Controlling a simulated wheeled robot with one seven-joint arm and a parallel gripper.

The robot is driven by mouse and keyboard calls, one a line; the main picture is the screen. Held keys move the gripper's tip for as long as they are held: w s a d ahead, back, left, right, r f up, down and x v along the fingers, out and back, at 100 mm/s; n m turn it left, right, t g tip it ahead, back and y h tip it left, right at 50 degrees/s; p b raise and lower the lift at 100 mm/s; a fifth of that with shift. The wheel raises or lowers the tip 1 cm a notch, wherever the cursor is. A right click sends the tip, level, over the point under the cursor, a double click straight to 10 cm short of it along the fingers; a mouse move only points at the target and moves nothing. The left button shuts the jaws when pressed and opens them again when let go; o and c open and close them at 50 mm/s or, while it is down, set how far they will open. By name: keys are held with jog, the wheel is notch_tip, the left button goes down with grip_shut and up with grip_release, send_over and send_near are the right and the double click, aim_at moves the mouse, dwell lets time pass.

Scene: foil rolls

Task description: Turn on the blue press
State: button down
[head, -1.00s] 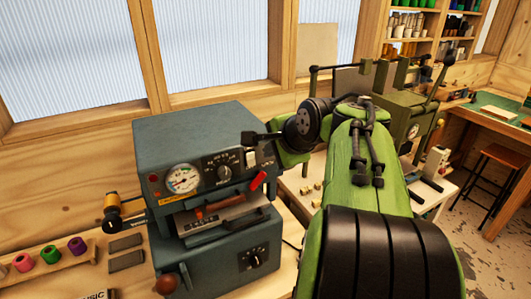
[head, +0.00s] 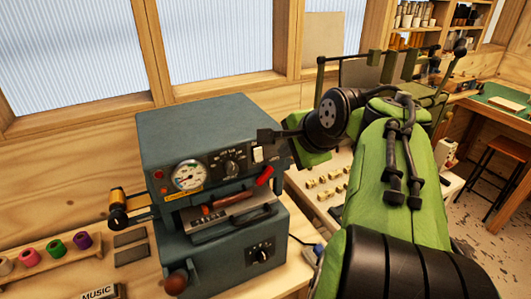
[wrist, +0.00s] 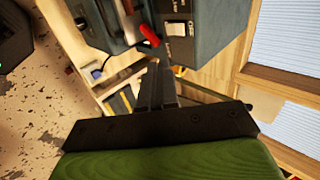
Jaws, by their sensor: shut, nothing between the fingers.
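The blue press (head: 205,125) is a blue-grey box-shaped machine on the bench. Its front carries a round gauge (head: 188,175), a black dial (head: 231,168), a small white rocker switch (head: 257,154) and a red-tipped lever (head: 264,175). My gripper (head: 265,136) is shut and empty, in front of the press's upper right front, just above the white switch in the picture. In the wrist view, the shut fingers (wrist: 158,75) point toward the press front, with the white switch (wrist: 176,29) beyond the tips. A gap seems to show between fingertips and switch. The switch's setting cannot be told.
A rack of coloured foil rolls (head: 55,248) stands left of the press. Brass-coloured blocks (head: 325,185) lie on a white table to the right, with a green machine behind. A wooden stool (head: 505,165) stands at the far right.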

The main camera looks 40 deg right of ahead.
jog(key=b, duration=0.2)
send_near(259, 160)
notch_tip(259, 160, down, 3)
jog(key=w, duration=0.1)
jog(key=w+d+f, duration=0.1)
jog(key=w, duration=0.2)
jog(key=shift+w+d+f, duration=0.15)
jog(key=shift+w+f, duration=0.1)
jog(key=shift+w, duration=0.05)
jog(key=shift+s, duration=0.15)
